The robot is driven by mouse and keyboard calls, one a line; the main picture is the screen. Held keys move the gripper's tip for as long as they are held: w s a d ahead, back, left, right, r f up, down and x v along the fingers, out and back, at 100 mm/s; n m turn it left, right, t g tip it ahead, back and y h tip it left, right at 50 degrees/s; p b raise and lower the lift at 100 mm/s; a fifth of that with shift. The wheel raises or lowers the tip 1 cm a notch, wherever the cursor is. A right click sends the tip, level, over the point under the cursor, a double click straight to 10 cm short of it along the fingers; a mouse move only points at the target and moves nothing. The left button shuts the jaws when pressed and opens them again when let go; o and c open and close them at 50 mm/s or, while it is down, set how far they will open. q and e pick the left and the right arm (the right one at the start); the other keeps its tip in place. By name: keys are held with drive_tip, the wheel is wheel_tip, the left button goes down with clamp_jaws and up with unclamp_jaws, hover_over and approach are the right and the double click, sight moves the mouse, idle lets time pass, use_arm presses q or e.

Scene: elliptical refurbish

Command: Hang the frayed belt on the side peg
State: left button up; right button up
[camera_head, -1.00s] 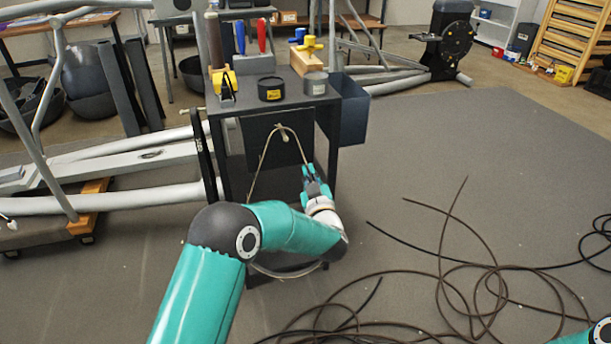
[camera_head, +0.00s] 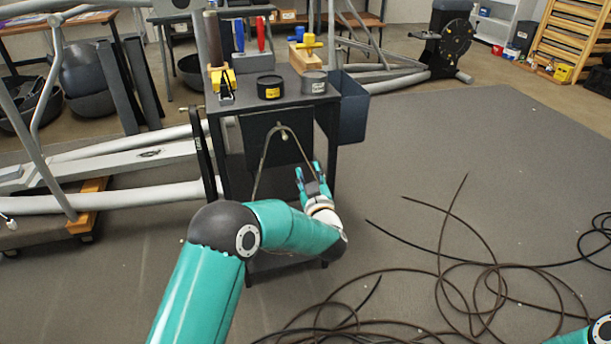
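The frayed belt (camera_head: 265,155) is a thin tan loop draped over the side peg (camera_head: 284,134) on the dark side panel of the cart. Its two strands spread downward like an upside-down V. The left strand runs down behind my arm, and the right strand reaches down to my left gripper. The lower part of the loop is hidden. My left gripper (camera_head: 308,172) is below and right of the peg, with its teal fingers spread apart beside the right strand. I cannot tell whether it touches the belt. My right gripper is out of view.
The black cart (camera_head: 294,92) carries a black tin (camera_head: 270,87), a grey tin (camera_head: 314,82) and tools. A dark bin (camera_head: 353,108) is on its right side. Dark cable (camera_head: 470,262) lies tangled on the floor at right. A grey machine frame (camera_head: 120,200) stands left.

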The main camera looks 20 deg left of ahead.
use_arm(q)
drive_tip(key=shift+s, duration=0.1)
drive_tip(key=r+v, duration=0.1)
drive_tip(key=v, duration=1.1)
drive_tip(key=s+a+f+g+y, duration=0.1)
drive_tip(key=a+f+g, duration=0.1)
drive_tip(key=a+f, duration=0.7)
drive_tip(key=s+a+f+m+g+h, duration=0.25)
drive_tip(key=s+f+h, duration=0.2)
drive_tip(key=f, duration=0.65)
drive_tip(key=s+d+f+m+g+h, duration=0.2)
drive_tip(key=s+d+f+g+h, duration=0.45)
drive_tip(key=s+f, duration=0.45)
drive_tip(key=s+d+m+g+h, duration=0.1)
drive_tip(key=s+d+g, duration=0.1)
drive_tip(key=s+d, duration=0.35)
drive_tip(key=s+d+m+g+h, duration=0.2)
drive_tip(key=s, duration=0.7)
wheel_tip(320, 180, up, 30)
drive_tip(key=p, duration=3.1)
drive_tip(key=shift+a+g, duration=0.2)
drive_tip(key=shift+g, duration=0.2)
drive_tip(key=shift+s, duration=0.1)
